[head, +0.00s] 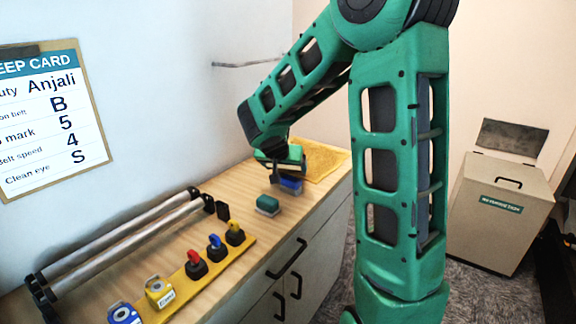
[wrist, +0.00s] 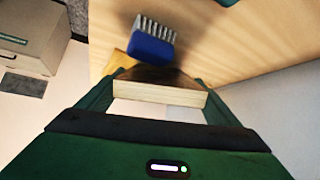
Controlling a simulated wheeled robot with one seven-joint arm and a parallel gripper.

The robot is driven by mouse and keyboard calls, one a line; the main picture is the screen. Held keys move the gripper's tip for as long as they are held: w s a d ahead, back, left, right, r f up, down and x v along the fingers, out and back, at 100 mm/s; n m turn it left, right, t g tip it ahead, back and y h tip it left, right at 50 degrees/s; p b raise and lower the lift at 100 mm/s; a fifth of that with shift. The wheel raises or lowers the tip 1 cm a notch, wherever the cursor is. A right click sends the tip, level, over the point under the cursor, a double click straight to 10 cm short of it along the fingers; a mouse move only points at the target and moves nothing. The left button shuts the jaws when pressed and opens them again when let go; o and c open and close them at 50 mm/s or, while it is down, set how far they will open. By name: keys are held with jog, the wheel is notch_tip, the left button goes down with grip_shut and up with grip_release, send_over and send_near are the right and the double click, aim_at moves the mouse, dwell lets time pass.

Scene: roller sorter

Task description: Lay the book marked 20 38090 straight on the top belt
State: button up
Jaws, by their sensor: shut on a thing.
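My gripper (wrist: 158,108) is shut on a book (wrist: 160,92), seen in the wrist view with its cream page edges toward me and a dark cover on top. The fingers stand at its left and right ends. No number on the book can be read. I cannot make out a top belt in either view.
A blue brush (head: 290,186) stands just below my gripper, also in the wrist view (wrist: 152,42). A green block (head: 267,205), a yellow cloth (head: 322,160), two metal rollers (head: 125,236) and a yellow rack (head: 207,275) with coloured knobs are on the counter. A lidded bin (head: 497,220) stands right.

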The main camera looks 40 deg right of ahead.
jog(key=shift+s+f, duration=0.15)
jog(key=shift+f, duration=0.35)
jog(key=shift+c, duration=0.6)
jog(key=o, duration=1.4)
jog(key=shift+o, duration=0.8)
